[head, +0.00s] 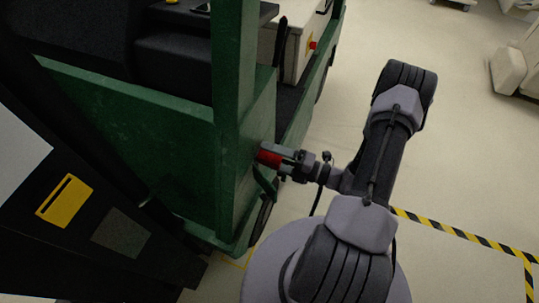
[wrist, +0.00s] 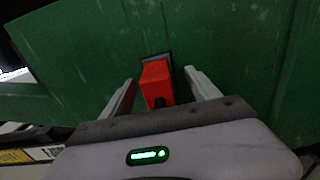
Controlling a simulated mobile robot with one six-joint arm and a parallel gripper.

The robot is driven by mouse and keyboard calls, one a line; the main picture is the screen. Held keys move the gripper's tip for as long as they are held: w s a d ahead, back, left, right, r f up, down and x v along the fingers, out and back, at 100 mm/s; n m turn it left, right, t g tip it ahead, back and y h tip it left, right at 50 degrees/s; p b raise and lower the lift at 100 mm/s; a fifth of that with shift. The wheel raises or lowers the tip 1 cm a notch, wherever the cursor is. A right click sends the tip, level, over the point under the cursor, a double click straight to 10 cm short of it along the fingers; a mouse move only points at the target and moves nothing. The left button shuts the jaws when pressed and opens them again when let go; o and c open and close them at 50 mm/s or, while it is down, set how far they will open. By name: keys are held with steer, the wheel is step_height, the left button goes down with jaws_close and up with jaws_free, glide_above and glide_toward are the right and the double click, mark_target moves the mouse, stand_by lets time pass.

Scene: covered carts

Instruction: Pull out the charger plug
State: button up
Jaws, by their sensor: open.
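The red charger plug (wrist: 156,84) sits in a dark socket on the green side panel of the cart, between my open fingers in the wrist view. My gripper (wrist: 160,92) has one finger on each side of the plug, with a visible gap on both sides. In the head view the plug (head: 269,157) shows as a red block against the green panel, with my gripper (head: 272,158) at it from the right. A dark cable end shows at the plug's near face in the wrist view.
The green cart (head: 170,130) with black seats fills the left. A dark column with a yellow label (head: 64,200) stands at lower left. Pale floor (head: 450,120) is open on the right, with yellow-black striped tape (head: 465,236) across it.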

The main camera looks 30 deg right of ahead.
mark_target(290, 163)
steer(key=shift+c, duration=0.4)
jaws_close()
stand_by(1.1)
steer(key=shift+s+d, duration=0.1)
steer(key=shift+v, duration=2.9)
